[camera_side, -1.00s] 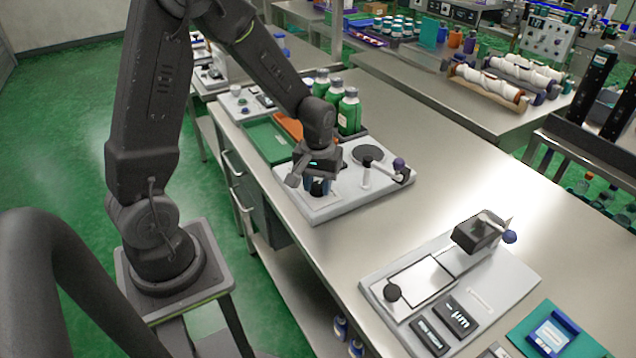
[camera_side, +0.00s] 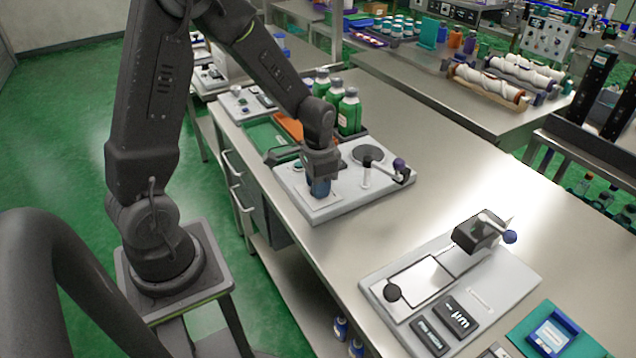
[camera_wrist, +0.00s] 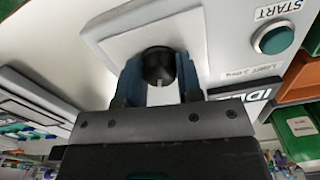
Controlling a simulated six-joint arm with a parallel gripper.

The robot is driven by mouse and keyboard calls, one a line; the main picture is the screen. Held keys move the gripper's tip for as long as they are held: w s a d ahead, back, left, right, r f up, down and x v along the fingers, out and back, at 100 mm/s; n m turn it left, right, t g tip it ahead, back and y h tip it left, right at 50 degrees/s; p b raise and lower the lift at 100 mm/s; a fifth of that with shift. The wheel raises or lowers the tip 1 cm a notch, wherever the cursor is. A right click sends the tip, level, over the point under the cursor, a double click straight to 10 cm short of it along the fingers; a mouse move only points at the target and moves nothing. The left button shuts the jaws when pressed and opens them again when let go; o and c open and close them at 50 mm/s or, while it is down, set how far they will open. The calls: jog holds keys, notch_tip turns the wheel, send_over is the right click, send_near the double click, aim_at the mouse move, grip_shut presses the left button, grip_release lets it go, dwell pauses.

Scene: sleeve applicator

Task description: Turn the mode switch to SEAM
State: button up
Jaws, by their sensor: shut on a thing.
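The mode switch shows as a round black knob (camera_wrist: 158,66) with a light pointer mark, on the pale panel of the applicator. It stands between the two blue fingers of my gripper (camera_wrist: 159,72) in the wrist view, with a finger against each side. In the side view my gripper (camera_side: 320,187) points down at the near left part of the white applicator base (camera_side: 345,208), and its fingers hide the knob. No SEAM marking is readable; the gripper body covers part of the panel.
A green START button (camera_wrist: 273,38) and a dark display reading IDLE (camera_wrist: 245,98) sit beside the knob. A lever with a purple ball (camera_side: 399,164) is on the right of the base. Green bottles (camera_side: 349,112) stand behind.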

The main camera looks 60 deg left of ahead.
jog(key=shift+m, duration=1.2)
jog(key=o, duration=0.9)
notch_tip(320, 180, up, 14)
jog(key=shift+f, duration=0.1)
